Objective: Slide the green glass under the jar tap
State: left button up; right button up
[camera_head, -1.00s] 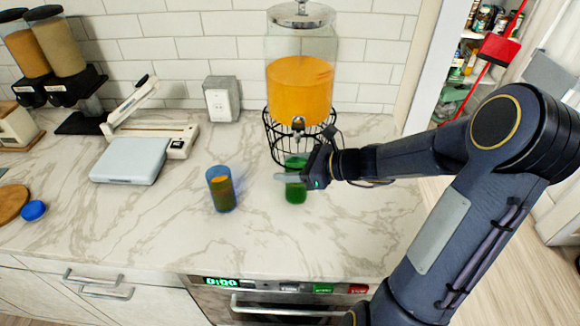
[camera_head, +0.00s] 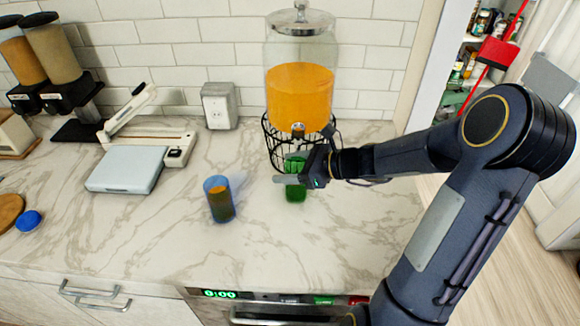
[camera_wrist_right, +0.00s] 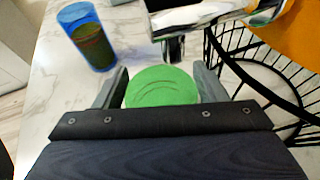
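The green glass (camera_head: 296,192) stands on the counter just in front of the drink jar (camera_head: 299,95), which holds orange liquid. My right gripper (camera_head: 291,174) reaches in from the right at the glass's upper part. In the right wrist view the green glass (camera_wrist_right: 162,88) sits between the two fingers, which appear to touch its sides. The jar tap (camera_head: 298,129) is above and behind the glass in the head view. In the right wrist view the metal tap (camera_wrist_right: 172,47) is just beyond the glass rim. My left gripper is not in view.
A blue glass (camera_head: 219,199) with a brownish drink stands to the left of the green one. The black wire stand (camera_head: 275,148) holds the jar. A flat scale (camera_head: 125,169) is farther left. The counter front is clear.

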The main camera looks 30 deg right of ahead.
jog(key=shift+w+d+r, duration=0.1)
jog(key=shift+w+d, duration=0.1)
jog(key=shift+d, duration=0.1)
jog(key=shift+s+d+r, duration=0.15)
jog(key=shift+s+d, duration=0.15)
jog(key=v, duration=0.7)
jog(key=shift+a, duration=0.15)
jog(key=shift+s, duration=0.1)
